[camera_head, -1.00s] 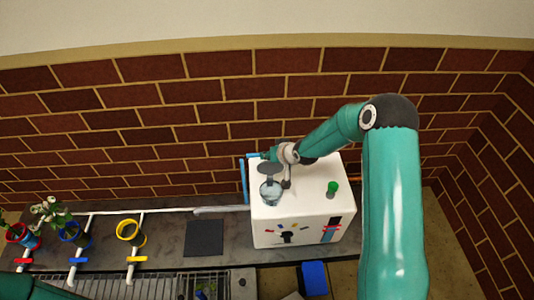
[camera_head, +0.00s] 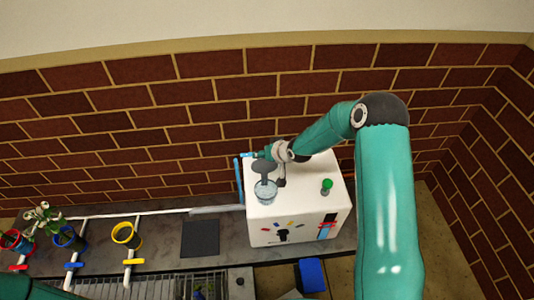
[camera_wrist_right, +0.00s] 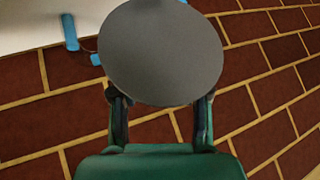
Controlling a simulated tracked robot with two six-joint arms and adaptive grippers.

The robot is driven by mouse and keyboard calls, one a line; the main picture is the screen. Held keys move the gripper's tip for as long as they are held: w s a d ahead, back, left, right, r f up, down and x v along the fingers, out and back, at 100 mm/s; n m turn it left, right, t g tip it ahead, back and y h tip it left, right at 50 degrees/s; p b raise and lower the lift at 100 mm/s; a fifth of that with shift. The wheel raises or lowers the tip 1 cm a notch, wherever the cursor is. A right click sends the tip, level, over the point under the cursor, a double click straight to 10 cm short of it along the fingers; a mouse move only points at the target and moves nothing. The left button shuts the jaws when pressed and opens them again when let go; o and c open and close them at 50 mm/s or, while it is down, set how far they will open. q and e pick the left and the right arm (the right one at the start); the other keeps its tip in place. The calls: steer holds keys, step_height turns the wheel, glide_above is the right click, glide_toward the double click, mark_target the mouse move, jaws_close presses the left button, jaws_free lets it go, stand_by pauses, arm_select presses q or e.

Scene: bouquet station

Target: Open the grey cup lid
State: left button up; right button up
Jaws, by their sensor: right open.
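The grey cup lid (camera_head: 262,166) is a flat round disc, raised at the back of a clear cup (camera_head: 265,191) on top of the white machine (camera_head: 270,225). In the right wrist view the lid (camera_wrist_right: 160,50) fills the top middle and hides part of my fingers. My right gripper (camera_wrist_right: 160,98) is open, its fingers apart on either side below the disc. I cannot tell whether they touch it. In the head view this gripper is just behind the lid and small. My left gripper is not in view; only part of that arm shows at the lower left.
The white machine has a green knob (camera_head: 327,184) at its right and a blue pipe (camera_head: 239,182) on its left. A yellow-rimmed pot (camera_head: 126,235) and two more pots stand on the counter at left. A dark pad (camera_head: 200,238) lies between. The brick wall is close behind.

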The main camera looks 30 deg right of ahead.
steer(key=shift+r, duration=0.1)
steer(key=shift+s+r, duration=0.2)
steer(key=shift+r, duration=0.05)
steer(key=v, duration=1.1)
steer(key=shift+s+d+f, duration=0.1)
steer(key=shift+s, duration=0.05)
